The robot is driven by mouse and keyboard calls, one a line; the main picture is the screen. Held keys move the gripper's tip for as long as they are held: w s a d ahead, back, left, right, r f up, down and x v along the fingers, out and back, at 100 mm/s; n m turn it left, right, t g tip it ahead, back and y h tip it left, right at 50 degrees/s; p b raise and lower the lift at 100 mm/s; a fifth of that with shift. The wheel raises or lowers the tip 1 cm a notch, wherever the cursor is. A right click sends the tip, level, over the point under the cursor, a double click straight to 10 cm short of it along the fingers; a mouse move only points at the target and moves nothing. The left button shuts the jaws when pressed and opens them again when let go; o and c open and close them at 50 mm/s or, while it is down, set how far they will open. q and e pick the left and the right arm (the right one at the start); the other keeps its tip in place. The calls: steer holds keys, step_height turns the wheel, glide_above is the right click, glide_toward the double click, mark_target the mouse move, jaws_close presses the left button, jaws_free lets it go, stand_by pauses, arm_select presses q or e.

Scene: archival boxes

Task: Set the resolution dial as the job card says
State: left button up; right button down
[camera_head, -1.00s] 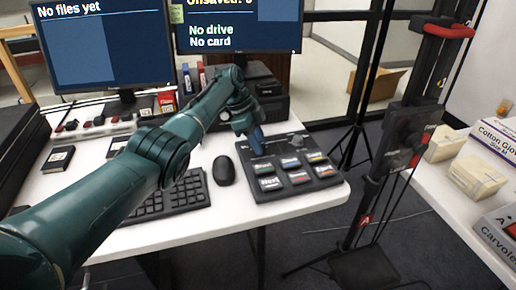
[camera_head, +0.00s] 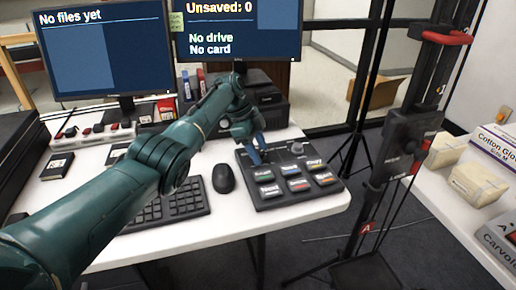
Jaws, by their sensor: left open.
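A dark control panel (camera_head: 330,194) with two rows of labelled buttons (camera_head: 297,184) lies on the white desk. A round grey knob (camera_head: 297,149), possibly the resolution dial, stands at the panel's back right; its setting is too small to read. My left gripper (camera_head: 258,154) is open and empty, with its blue fingers pointing down over the panel's back left, left of the knob. I cannot tell whether the fingertips touch the panel. A small yellowish note (camera_head: 176,21) is on the left monitor's edge, its writing unreadable. My right gripper is out of view.
A black mouse (camera_head: 223,178) and keyboard (camera_head: 177,203) lie left of the panel. Two monitors (camera_head: 106,52) (camera_head: 237,33) and a dark box (camera_head: 262,94) stand behind. A black stand (camera_head: 400,145) rises right of the desk. A white table (camera_head: 445,210) with boxes is farther right.

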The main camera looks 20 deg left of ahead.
arm_select(q)
steer(key=p+v, duration=0.1)
steer(key=v, duration=1.2)
steer(key=shift+p, duration=0.3)
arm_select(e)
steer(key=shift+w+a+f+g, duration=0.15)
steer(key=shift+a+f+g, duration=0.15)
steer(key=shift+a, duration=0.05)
arm_select(q)
steer(key=shift+a, duration=0.1)
